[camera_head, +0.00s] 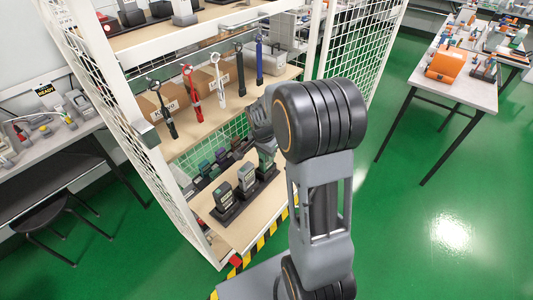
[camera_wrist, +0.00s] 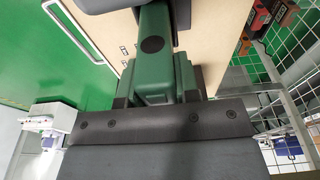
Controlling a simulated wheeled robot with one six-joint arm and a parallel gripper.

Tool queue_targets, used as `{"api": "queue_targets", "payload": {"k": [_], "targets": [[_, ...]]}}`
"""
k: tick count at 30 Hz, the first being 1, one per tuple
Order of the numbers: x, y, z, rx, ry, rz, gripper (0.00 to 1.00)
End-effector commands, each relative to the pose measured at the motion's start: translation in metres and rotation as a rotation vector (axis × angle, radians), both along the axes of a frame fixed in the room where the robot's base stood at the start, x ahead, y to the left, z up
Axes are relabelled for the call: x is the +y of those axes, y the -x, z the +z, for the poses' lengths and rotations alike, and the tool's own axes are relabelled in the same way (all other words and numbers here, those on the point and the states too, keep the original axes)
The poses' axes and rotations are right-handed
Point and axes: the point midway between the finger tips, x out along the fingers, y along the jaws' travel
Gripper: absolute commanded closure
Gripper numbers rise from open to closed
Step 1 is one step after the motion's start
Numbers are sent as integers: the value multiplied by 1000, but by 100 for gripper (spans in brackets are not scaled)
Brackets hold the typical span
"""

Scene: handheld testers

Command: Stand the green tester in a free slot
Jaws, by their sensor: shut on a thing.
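The green tester (camera_wrist: 152,60) fills the upper middle of the wrist view, with my gripper (camera_wrist: 156,88) shut on its body. In the head view the green tester (camera_head: 266,157) shows below my gripper (camera_head: 263,126), over the right end of a black slotted rack (camera_head: 232,212) on the lower shelf. Two grey-green testers, a near one (camera_head: 222,202) and a middle one (camera_head: 247,179), stand upright in that rack. My arm hides part of the rack's right end. I cannot tell whether the held tester's base touches a slot.
A second row of small dark testers (camera_head: 221,158) stands behind on the same lower shelf (camera_head: 200,202). A white post (camera_head: 317,40) and wire mesh (camera_head: 362,40) bound the right side.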

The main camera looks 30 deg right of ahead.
Motion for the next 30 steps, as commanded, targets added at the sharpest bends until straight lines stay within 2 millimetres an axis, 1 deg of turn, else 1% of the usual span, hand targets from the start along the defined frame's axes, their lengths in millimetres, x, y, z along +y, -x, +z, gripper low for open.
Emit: {"api": "queue_targets", "payload": {"k": [8,11,12,19,20,26,30], "targets": [[0,0,-1,-1,0,0,100],[0,0,-5,-1,0,0,100],[0,0,-5,-1,0,0,70],[0,0,-4,-1,0,0,48],[0,0,-4,-1,0,0,45],[0,0,-4,-1,0,0,45],[0,0,3,-3,1,0,45]]}}
